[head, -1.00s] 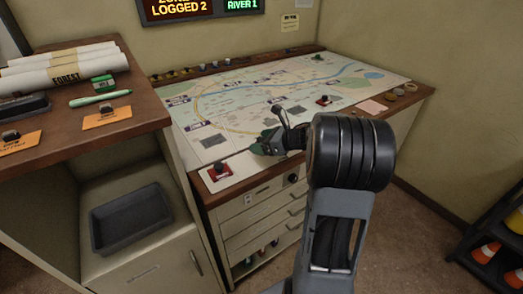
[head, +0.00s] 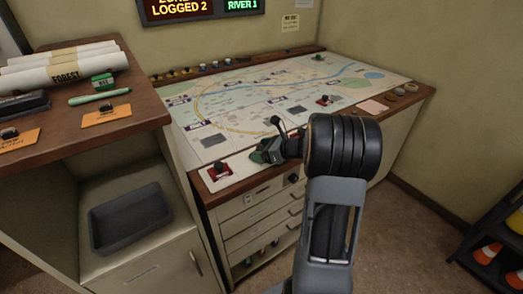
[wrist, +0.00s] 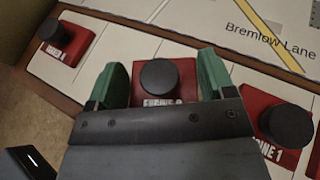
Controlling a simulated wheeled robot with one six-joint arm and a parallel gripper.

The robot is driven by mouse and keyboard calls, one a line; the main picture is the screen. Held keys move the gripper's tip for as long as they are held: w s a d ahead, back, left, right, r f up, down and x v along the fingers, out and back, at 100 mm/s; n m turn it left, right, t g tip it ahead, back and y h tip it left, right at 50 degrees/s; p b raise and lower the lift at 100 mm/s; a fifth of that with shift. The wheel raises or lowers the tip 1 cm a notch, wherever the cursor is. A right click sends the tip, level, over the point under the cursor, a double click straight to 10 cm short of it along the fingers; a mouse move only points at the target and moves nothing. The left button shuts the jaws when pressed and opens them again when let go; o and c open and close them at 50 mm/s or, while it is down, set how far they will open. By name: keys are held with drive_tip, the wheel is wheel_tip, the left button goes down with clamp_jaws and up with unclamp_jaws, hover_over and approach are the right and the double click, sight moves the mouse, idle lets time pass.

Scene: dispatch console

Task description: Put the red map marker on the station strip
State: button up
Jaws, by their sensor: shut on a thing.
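In the wrist view a red map marker (wrist: 158,79) with a round black knob sits between the two green fingers of my gripper (wrist: 160,88), which is shut on it. Its label is partly covered. Below it is the pale station strip (wrist: 130,43); I cannot tell whether the marker touches it. A red marker stands on the strip to the left (wrist: 64,44) and another, marked with a 1, to the right (wrist: 281,125). In the head view my gripper (head: 260,154) is over the console's front edge and hides the held marker. The strip (head: 237,176) shows there with one red marker (head: 219,169).
The city map (head: 250,100) fills the console top behind the strip, with another red marker (head: 323,100) on it. A wooden desk (head: 140,117) with paper rolls stands at left, above a grey tray (head: 130,215). A black joystick-like part rises beside my gripper.

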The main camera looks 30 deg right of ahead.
drive_tip(key=o, duration=1)
drive_tip(key=shift+r+p, duration=0.3)
drive_tip(key=shift+p, duration=0.2)
drive_tip(key=v, duration=1)
drive_tip(key=w+r+m+t+h, duration=0.3)
drive_tip(key=w+r+m+h, duration=0.3)
drive_tip(key=m, duration=0.8)
drive_tip(key=s+a+f+m+g+h, duration=0.1)
drive_tip(key=s+a+f+m+g, duration=0.3)
drive_tip(key=s+a+m, duration=0.5)
drive_tip(key=s+a+f+m+g, duration=0.4)
drive_tip(key=s+a+m+g, duration=0.3)
drive_tip(key=m, duration=1.3)
drive_tip(key=s+a, duration=0.3)
drive_tip(key=s, duration=0.1)
drive_tip(key=shift+s+f+m+h+b, duration=0.3)
drive_tip(key=shift+s+f+h+b, duration=0.05)
drive_tip(key=shift+h+b, duration=0.05)
